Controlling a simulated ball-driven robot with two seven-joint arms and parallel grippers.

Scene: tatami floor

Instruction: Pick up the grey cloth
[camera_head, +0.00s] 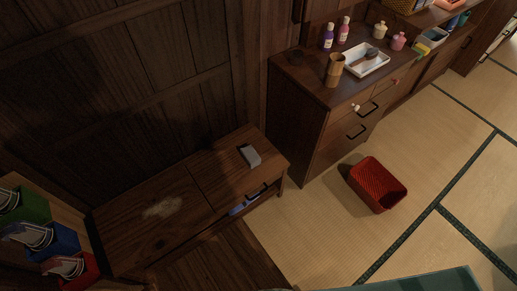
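The grey cloth (249,155) appears as a small, folded-looking grey block. It lies on the right part of the top of a low dark wooden bench (205,170), towards the back. Nothing covers it and nothing touches it except the bench top. Neither of my grippers is in the head view.
A pale stain (163,207) marks the bench top. A blue item (237,210) shows at the bench's front. A red basket (377,184) stands on the tatami. Bottles, a cup and a white tray (366,63) stand on the dresser (325,97). Colored bins (54,240) are at left.

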